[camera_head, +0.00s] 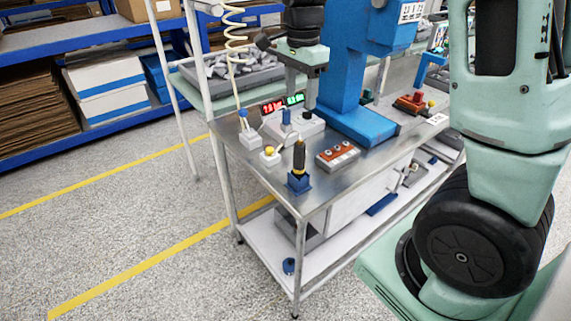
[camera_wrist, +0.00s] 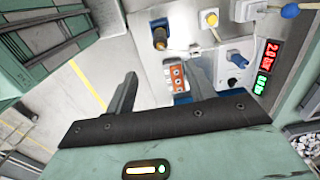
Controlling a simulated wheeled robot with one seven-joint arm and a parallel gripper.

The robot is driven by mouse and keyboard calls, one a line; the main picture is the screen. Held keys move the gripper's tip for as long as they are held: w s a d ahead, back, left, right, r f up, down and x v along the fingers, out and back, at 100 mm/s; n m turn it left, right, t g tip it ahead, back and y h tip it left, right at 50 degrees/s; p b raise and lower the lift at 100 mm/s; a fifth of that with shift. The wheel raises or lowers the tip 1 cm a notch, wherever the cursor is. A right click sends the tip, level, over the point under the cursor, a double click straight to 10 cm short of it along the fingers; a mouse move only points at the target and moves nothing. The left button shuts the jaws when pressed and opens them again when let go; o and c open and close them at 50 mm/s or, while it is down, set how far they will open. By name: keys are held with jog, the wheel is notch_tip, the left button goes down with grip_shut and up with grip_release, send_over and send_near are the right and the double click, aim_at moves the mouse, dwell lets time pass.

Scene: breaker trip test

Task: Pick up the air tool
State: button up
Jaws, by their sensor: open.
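The air tool (camera_head: 299,157), which I take to be the dark upright tool with a yellow band, stands in a blue holder (camera_head: 299,183) at the near corner of the metal bench. In the wrist view the air tool (camera_wrist: 160,38) shows end-on, beyond and between the fingers. My gripper (camera_head: 300,94) points down above the bench, behind the tool in the head view and apart from it. Its two fingers show spread and empty in the wrist view (camera_wrist: 160,88).
A blue press-like machine (camera_head: 350,80) rises behind. A coiled hose (camera_head: 235,45) hangs at left.

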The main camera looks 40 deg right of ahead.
aim_at(300, 144)
notch_tip(300, 144, down, 11)
jog(key=shift+f+p, duration=0.15)
jog(key=shift+p, duration=0.55)
jog(key=shift+d+f+p, duration=0.15)
jog(key=shift+f+p, duration=0.25)
jog(key=shift+f, duration=0.95)
jog(key=shift+d+f+p, duration=0.1)
jog(key=shift+f+p, duration=0.3)
jog(key=shift+f, duration=0.95)
jog(key=c, duration=1)
